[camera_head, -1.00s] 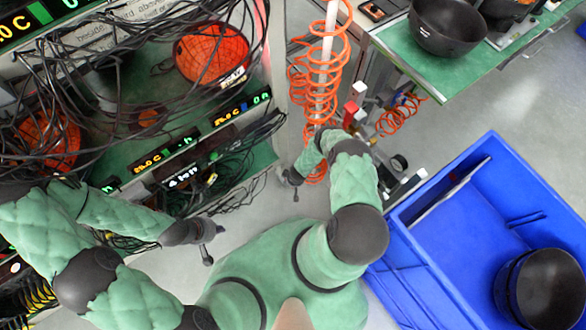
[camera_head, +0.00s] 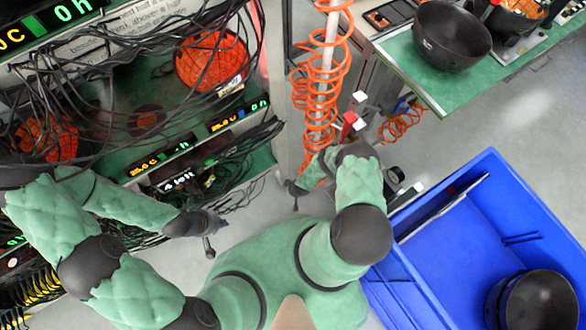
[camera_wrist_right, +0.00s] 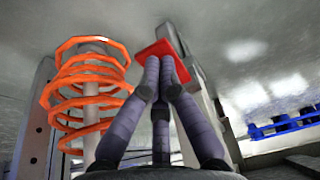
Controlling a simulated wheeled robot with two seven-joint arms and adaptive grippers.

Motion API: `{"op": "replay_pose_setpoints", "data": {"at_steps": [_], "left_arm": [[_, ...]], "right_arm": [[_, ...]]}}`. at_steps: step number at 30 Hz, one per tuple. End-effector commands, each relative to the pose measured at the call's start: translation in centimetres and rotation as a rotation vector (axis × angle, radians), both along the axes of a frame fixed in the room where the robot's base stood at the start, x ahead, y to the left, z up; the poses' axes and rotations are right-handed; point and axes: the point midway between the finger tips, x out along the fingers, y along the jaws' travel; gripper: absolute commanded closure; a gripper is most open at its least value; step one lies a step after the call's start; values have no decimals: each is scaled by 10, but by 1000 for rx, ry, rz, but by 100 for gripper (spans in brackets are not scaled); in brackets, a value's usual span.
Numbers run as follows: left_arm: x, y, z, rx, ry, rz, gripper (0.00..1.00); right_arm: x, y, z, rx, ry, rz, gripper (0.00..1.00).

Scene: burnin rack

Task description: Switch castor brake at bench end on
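My right gripper (camera_head: 294,190) hangs low between the rack and the bench, beside the orange coiled hose. In the right wrist view its fingers (camera_wrist_right: 159,68) converge with their tips close together. A red flat piece (camera_wrist_right: 158,50) on a grey upright shows just behind the fingertips; I cannot tell if they touch it. I cannot tell whether this is the castor brake; no castor shows clearly in the head view. My left gripper (camera_head: 208,238) is low in front of the rack, apart from everything I can make out; its finger opening is unclear.
The rack (camera_head: 283,90) with cables and displays stands at left. An orange coiled hose (camera_head: 318,105) hangs beside it. The green bench (camera_head: 440,85) carries a dark bowl (camera_head: 452,35). A blue bin (camera_head: 490,215) fills the lower right. Some grey floor (camera_head: 260,215) is clear.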

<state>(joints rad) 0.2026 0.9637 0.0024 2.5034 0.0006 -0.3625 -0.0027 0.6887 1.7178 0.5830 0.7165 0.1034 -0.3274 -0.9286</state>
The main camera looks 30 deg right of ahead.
Motion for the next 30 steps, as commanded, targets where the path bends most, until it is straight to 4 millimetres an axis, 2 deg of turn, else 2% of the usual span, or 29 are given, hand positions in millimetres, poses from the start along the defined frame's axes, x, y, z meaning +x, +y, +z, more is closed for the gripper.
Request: {"op": "replay_pose_setpoints", "data": {"at_steps": [30], "left_arm": [[0,0,-8,0,0,0,100]], "right_arm": [[-2,0,-7,0,1,1,100]]}}
